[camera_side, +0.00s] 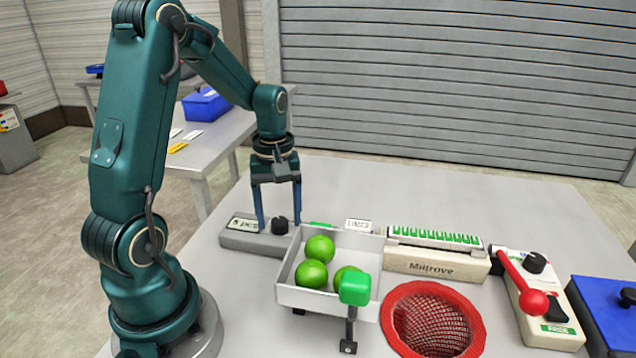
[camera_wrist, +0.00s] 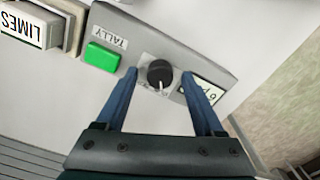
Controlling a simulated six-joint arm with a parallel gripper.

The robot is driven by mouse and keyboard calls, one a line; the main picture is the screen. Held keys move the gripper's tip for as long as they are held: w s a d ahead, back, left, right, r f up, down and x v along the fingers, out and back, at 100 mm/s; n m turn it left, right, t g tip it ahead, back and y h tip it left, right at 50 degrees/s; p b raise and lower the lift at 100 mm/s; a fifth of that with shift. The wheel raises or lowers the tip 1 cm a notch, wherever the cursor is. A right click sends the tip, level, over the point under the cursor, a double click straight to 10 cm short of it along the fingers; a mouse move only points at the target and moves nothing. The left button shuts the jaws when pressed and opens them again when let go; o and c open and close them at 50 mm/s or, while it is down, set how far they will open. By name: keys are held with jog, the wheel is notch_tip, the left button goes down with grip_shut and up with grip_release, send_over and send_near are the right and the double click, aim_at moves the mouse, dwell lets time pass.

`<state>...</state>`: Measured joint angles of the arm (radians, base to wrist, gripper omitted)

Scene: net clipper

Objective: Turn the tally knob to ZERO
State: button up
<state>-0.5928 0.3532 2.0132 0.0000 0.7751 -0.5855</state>
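The tally knob (camera_side: 280,226) is a small black knob on a grey box (camera_side: 243,240) left of the lime tray. In the wrist view the fingers of my gripper (camera_wrist: 159,77) appear clear of the knob, with gaps on both sides.
A white tray (camera_side: 292,296) with green limes (camera_side: 320,248) stands right of the box, a green-headed lever (camera_side: 355,289) before it. Farther right are a red net ring (camera_side: 393,333), a Miltrove unit (camera_side: 433,266), a red-ball lever (camera_side: 532,301) and a blue box (camera_side: 600,312).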

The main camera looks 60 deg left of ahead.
grip_shut()
jog(key=shift+m, duration=0.4)
jog(key=m, duration=0.6)
jog(key=shift+m, duration=0.3)
jog(key=m, duration=0.6)
jog(key=shift+m, duration=0.3)
jog(key=shift+o, duration=0.6)
grip_release()
